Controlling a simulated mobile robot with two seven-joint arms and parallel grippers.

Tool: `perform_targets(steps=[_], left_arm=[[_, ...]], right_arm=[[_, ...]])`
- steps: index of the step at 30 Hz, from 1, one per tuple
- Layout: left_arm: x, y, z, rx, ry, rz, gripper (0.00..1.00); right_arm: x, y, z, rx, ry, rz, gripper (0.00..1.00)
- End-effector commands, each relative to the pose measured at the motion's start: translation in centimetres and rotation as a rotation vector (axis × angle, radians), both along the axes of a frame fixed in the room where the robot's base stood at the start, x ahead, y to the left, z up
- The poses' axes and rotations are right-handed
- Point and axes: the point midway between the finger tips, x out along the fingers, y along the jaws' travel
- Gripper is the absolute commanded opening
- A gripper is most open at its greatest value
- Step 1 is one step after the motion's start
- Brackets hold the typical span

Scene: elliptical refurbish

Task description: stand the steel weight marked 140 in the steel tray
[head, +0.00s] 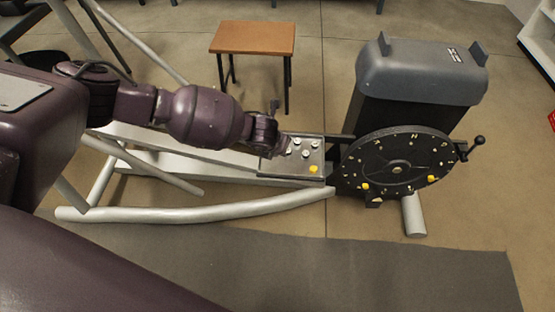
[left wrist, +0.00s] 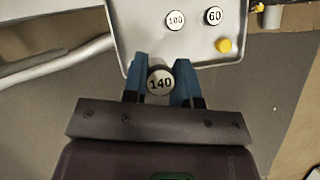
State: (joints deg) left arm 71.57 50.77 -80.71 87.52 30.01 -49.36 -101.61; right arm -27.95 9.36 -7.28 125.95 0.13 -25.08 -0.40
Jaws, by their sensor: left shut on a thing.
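The steel tray (head: 298,170) is on the pale machine frame in the head view; its near part shows in the left wrist view (left wrist: 135,30). My left gripper (head: 282,149) is at the tray's left side. In the left wrist view my left gripper (left wrist: 160,88) has its blue fingers shut on the steel weight marked 140 (left wrist: 160,83), its marked face toward the camera. The weight appears at the tray's rim; I cannot tell its height above it. The weights marked 100 (left wrist: 175,20) and 60 (left wrist: 214,16) stand in the tray. My right gripper is not in view.
A dark dial wheel (head: 397,168) with a crank stands right of the tray, before a grey-topped housing (head: 420,75). A small wooden-topped table (head: 252,38) stands behind. A grey mat (head: 300,265) covers the near floor.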

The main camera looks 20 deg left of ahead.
Motion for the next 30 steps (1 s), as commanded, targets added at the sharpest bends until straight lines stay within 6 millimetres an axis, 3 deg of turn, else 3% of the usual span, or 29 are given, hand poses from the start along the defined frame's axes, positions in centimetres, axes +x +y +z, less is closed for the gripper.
perform_targets(steps=[2, 11, 17, 20, 24, 30], left_arm=[[-0.1, 0.0, -1.6, 0.001, 0.005, 0.0, 0.0], [0.0, 0.0, -3.1, 0.0, 0.001, 0.001, 0.0], [-0.2, 0.0, -6.6, 0.0, 0.008, 0.001, 0.0], [-0.2, 0.0, -7.9, 0.001, 0.006, 0.001, 0.0], [0.1, 0.0, -7.9, 0.0, -0.002, 0.001, 0.0], [0.1, 0.0, -7.8, 0.0, -0.003, 0.001, 0.0]], right_arm=[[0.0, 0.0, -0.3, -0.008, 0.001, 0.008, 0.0], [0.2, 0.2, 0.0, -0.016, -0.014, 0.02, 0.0], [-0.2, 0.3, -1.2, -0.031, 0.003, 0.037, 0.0], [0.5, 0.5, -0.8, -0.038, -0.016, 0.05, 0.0], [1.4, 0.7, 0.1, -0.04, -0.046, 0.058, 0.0], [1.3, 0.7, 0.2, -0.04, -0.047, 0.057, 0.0]])
